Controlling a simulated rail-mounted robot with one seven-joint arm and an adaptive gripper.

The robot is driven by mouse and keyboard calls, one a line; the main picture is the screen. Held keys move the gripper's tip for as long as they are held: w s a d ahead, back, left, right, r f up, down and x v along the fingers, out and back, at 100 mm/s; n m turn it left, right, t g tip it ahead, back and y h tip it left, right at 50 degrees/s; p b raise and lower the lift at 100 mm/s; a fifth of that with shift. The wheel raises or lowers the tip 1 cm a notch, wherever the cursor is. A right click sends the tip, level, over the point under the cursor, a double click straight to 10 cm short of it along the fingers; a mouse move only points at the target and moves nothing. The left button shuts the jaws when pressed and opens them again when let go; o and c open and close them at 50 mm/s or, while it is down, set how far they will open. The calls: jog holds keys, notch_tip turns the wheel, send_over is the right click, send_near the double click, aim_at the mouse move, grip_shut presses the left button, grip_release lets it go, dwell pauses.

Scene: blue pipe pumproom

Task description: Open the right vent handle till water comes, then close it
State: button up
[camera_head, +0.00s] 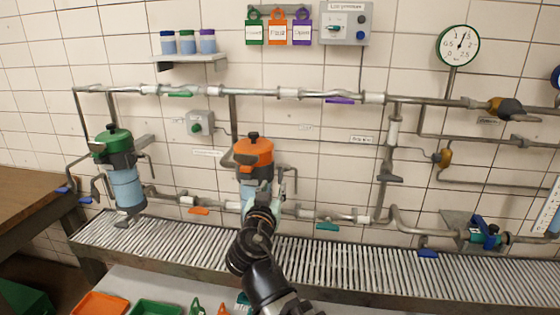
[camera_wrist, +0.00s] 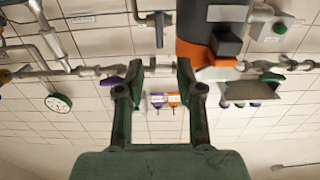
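The right filter has an orange lid (camera_head: 254,151) and a pale blue bowl (camera_head: 248,187), partly hidden behind my arm. A thin vent pipe (camera_head: 293,176) comes off its right side. My gripper (camera_head: 266,188) is in front of this filter's lower right. In the wrist view, which is upside down, my gripper (camera_wrist: 159,68) has its two green fingers apart with nothing held between them. A small dark handle on a pipe (camera_wrist: 158,22) shows beyond the gap, apart from the fingers. The orange lid (camera_wrist: 205,58) is right of it. No water is seen.
A green-lidded filter (camera_head: 114,140) stands left. A slatted drain grate (camera_head: 380,267) runs below the pipes. A gauge (camera_head: 459,45) hangs at upper right. A shelf with jars (camera_head: 190,59) and coloured tags (camera_head: 278,32) are above. Trays (camera_head: 100,303) lie at the front.

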aim_at(279, 173)
jog(key=w+p, duration=0.1)
jog(key=w, duration=0.2)
jog(key=w+d+p, duration=0.1)
jog(key=w, duration=0.2)
jog(key=w+p, duration=0.1)
jog(key=w, duration=0.3)
jog(key=shift+d, duration=0.2)
grip_shut()
